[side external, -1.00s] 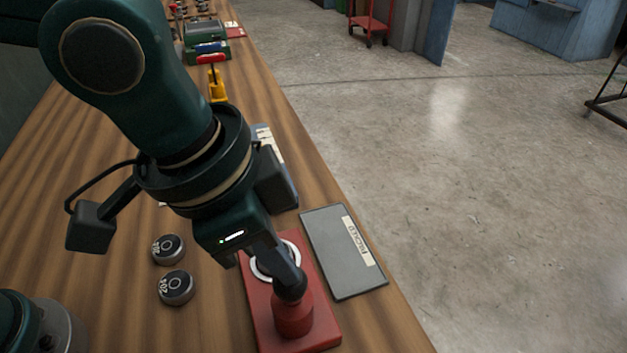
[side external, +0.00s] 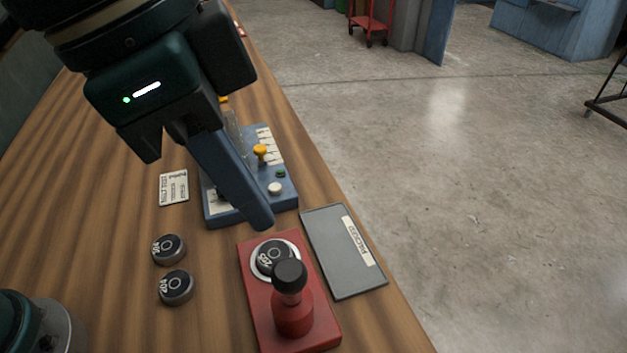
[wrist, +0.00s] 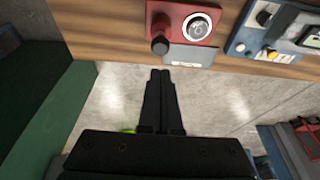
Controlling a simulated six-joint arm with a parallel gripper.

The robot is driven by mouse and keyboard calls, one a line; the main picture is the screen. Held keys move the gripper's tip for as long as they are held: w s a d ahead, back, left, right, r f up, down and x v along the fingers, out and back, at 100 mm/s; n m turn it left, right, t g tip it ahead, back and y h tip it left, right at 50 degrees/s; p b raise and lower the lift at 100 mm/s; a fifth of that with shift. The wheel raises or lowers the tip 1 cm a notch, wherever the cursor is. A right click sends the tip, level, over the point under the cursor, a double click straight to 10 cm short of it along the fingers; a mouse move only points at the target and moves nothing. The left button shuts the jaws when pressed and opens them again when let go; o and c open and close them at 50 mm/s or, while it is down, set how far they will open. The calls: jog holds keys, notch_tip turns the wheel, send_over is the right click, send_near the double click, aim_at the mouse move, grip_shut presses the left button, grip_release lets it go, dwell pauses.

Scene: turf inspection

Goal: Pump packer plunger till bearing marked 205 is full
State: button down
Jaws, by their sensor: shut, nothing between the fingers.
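The red packer (side external: 252,294) stands on the bench, with its black-knobbed plunger (side external: 288,277) upright at its near end. A bearing (side external: 272,256) sits in the packer's pale ring seat; its marking looks like 205 but is hard to read. In the wrist view the packer (wrist: 183,22), its plunger knob (wrist: 160,45) and the seated bearing (wrist: 197,27) show at the top. My gripper (side external: 262,222) is shut and empty, above and beyond the packer, apart from the plunger. In the wrist view its fingers (wrist: 160,75) are together.
Two dark bearings, one marked 204 (side external: 176,287) and another (side external: 168,249), lie left of the packer. A grey labelled tray (side external: 318,240) lies to its right. A blue device (side external: 284,201) with knobs and a paper card (side external: 174,187) stand beyond. The bench edge is at right.

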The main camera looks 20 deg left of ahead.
jog(key=shift+v, duration=2.15)
jog(key=shift+r, duration=1)
jog(key=shift+f, duration=0.15)
send_near(292, 268)
jog(key=x, duration=0.5)
jog(key=shift+w+d+f, duration=0.1)
jog(key=shift+w+f, duration=0.05)
jog(key=shift+f, duration=0.55)
